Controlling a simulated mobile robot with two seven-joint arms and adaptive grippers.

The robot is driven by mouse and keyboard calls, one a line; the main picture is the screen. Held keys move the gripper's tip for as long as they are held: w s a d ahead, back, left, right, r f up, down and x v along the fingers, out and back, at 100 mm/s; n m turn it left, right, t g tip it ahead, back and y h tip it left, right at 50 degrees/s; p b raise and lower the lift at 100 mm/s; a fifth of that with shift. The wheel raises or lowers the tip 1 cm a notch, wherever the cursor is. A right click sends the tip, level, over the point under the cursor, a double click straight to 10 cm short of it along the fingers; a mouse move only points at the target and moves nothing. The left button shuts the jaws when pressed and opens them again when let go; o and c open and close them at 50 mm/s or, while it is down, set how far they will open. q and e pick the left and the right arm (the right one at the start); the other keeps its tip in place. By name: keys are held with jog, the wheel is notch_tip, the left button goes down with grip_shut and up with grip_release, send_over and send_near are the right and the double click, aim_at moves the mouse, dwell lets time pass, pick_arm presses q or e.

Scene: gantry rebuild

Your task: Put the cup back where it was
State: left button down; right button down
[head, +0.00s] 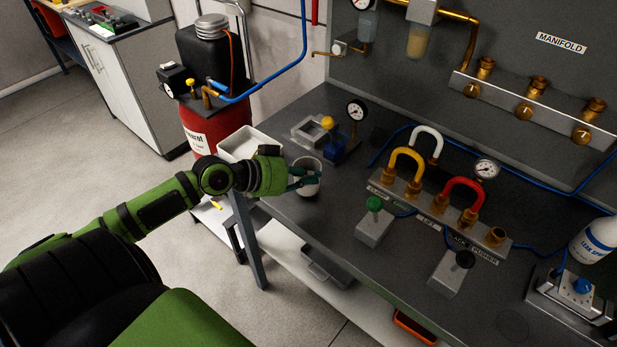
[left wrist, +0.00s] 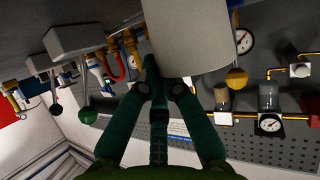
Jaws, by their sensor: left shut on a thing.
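The cup (head: 308,168) is a pale grey cylinder at the left end of the dark workbench (head: 330,232). My left gripper (head: 303,178) reaches it from the left and is shut on it, with its dark green fingers against the cup's side. In the left wrist view the cup (left wrist: 190,35) fills the top middle, and the left gripper's fingertips (left wrist: 160,75) meet its wall. The cup looks upright in the head view; whether its base touches the bench I cannot tell. My right gripper does not show.
A white tray (head: 245,143) stands just behind my left gripper. A blue valve block with a yellow knob (head: 328,123) and a gauge (head: 357,110) stand behind the cup. Colored hose loops (head: 407,160) and a green-knobbed block (head: 374,222) stand to the right. Bare bench lies in front of the cup.

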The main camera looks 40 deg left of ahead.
pick_arm(q)
jog(key=shift+f, duration=0.55)
jog(key=shift+f, duration=0.1)
jog(key=c, duration=1.8)
grip_release()
jog(key=shift+f, duration=0.1)
jog(key=o, duration=0.4)
